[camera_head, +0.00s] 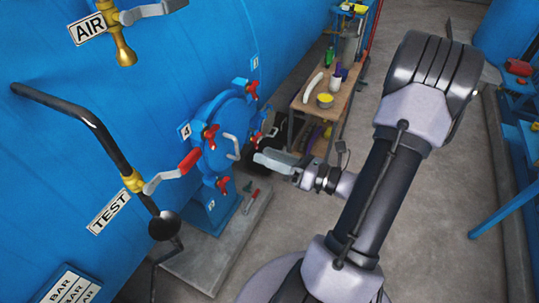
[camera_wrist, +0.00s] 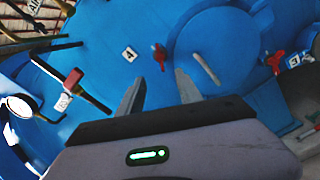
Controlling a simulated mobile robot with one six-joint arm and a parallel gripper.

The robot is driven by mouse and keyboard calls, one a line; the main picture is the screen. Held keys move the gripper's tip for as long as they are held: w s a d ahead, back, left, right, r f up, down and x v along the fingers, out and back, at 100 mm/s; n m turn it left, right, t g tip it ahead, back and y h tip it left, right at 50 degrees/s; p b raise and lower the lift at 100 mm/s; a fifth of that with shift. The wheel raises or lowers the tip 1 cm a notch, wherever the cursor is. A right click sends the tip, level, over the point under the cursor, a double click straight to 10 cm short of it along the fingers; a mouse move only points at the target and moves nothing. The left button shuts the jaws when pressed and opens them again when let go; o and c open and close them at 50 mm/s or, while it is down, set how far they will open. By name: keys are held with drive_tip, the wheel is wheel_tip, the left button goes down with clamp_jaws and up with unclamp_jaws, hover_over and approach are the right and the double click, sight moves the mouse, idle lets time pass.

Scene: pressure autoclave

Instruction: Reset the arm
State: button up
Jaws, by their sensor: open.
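My gripper (camera_head: 277,162) is held out in front of the blue autoclave, near its round hatch (camera_head: 228,135). In the wrist view my gripper (camera_wrist: 160,92) shows two fingers spread apart with nothing between them. Behind the fingers is the blue hatch (camera_wrist: 225,50) with a pale bar handle (camera_wrist: 206,68). Red clamp handles sit around the hatch, one (camera_head: 210,135) by the label 4 and another (camera_head: 222,185) below it. In the head view the fingers partly overlap the hatch's right side, and I cannot tell whether they touch it.
A valve with a red-tipped lever (camera_head: 178,172) and a black pipe (camera_head: 85,115) stand out at left, near the TEST label. A wooden bench (camera_head: 310,105) with bottles and cups stands beyond the hatch. Grey floor (camera_head: 385,35) is open at back right. A blue frame (camera_head: 505,205) is at far right.

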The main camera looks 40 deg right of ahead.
drive_tip(key=shift+w, duration=0.1)
drive_tip(key=s+a+n+g+h+b, duration=0.1)
drive_tip(key=s+a+n+g+b, duration=0.1)
drive_tip(key=a+n, duration=0.6)
drive_tip(key=s+a+n+g+h+b, duration=0.1)
drive_tip(key=s+a+n+g+b, duration=0.2)
drive_tip(key=n, duration=1.1)
drive_tip(key=s+a+n+g+h+b, duration=0.2)
drive_tip(key=a+n+g+b, duration=0.4)
drive_tip(key=a+n, duration=0.5)
drive_tip(key=shift+s+a+f+n+b, duration=0.15)
drive_tip(key=shift+a+f+n+b, duration=0.2)
drive_tip(key=shift+a+b, duration=0.4)
